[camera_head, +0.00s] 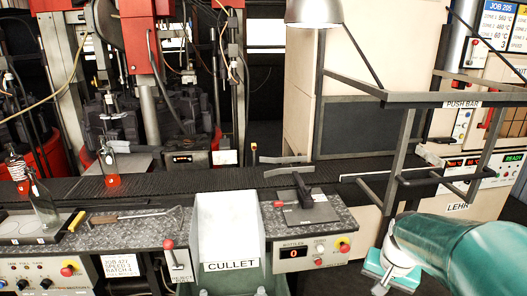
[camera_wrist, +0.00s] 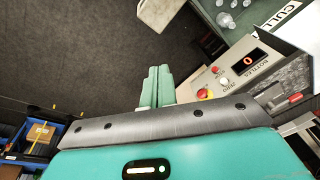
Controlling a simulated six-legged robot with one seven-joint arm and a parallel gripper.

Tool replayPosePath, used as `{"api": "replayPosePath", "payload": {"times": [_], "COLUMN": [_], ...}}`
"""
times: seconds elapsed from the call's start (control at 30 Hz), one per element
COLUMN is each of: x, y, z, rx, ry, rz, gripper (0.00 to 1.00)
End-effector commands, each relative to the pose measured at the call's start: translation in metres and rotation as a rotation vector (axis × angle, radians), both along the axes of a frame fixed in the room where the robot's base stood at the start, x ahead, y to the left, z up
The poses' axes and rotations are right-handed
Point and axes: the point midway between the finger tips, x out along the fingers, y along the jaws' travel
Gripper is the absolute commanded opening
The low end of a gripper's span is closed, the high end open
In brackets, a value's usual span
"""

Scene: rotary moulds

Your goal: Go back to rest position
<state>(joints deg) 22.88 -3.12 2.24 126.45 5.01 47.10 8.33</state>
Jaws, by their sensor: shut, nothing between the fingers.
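My gripper shows in the wrist view (camera_wrist: 157,88) as two pale green fingers pressed together, shut and empty. They point over bare dark floor, in front of the bench with the bottle counter panel. In the head view my green arm fills the lower right corner, and its wrist end stands just right of the counter panel (camera_head: 318,252), below the lehr. I cannot make out the fingers in the head view. The counter reads 0 in both views.
The white cullet bin (camera_head: 228,228) stands left of the counter panel. A metal push bar frame (camera_head: 405,98) hangs over the lehr, above my arm. A blue shelf with boxes (camera_wrist: 38,135) is at the wrist view's left.

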Motion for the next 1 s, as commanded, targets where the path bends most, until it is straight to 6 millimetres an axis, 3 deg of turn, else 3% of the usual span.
{"api": "replayPosePath", "payload": {"times": [0.03,0.2,0.5,0.7,1.0], "x": [-0.007,-0.034,-0.095,-0.118,-0.120], "y": [0.016,0.059,0.116,0.131,0.132], "z": [0.016,0.053,0.092,0.099,0.099], "rx": [-0.020,-0.077,-0.157,-0.182,-0.184], "ry": [-0.029,-0.106,-0.248,-0.300,-0.303], "rz": [0.048,0.196,0.440,0.524,0.532], "gripper": [0.00,0.00,0.00,0.00,0.00]}}
